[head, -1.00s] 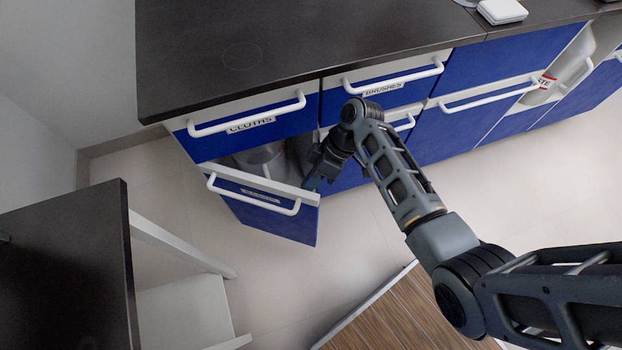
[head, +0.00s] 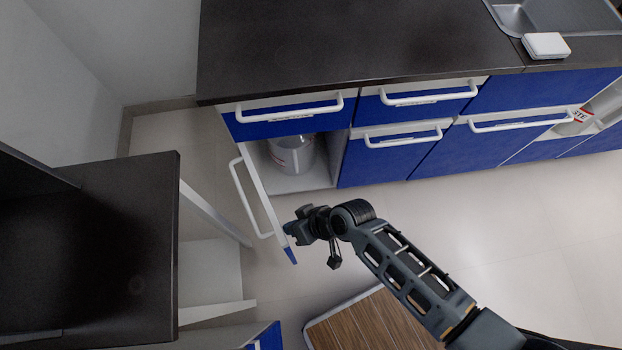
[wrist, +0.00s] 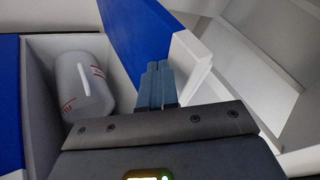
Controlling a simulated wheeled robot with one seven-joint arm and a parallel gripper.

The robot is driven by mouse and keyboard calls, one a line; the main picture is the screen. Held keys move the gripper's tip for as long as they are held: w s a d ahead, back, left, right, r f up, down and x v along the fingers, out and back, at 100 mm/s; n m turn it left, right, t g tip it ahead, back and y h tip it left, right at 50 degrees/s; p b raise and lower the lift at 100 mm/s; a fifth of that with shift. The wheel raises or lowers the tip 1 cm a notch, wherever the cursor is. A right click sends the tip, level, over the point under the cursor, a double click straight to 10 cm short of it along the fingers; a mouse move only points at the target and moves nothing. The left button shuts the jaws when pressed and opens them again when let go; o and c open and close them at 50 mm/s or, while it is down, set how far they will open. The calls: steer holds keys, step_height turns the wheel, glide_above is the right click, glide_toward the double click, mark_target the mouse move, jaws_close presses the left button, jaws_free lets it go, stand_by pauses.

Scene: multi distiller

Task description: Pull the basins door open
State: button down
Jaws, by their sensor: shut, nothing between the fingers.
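The basins door (head: 262,195) stands wide open on the left, swung out from the lower left cabinet and seen nearly edge-on from above. Its white bar handle (head: 244,202) is on the outer, left side. My gripper (head: 288,228) is shut and empty at the inner side of the door, close to its free edge. In the wrist view my closed fingers (wrist: 157,82) are in front of the blue door panel (wrist: 133,38) and its white edge strip (wrist: 192,68). I cannot tell whether they touch it.
A whitish container with red marks (head: 292,153) stands inside the open cabinet, and it shows in the wrist view (wrist: 84,86). A dark-topped unit (head: 125,235) stands left of the door. A wood-topped piece (head: 365,325) is at the bottom. Floor to the right is free.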

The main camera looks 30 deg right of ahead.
steer(key=shift+a, duration=2.8)
steer(key=shift+s, duration=0.1)
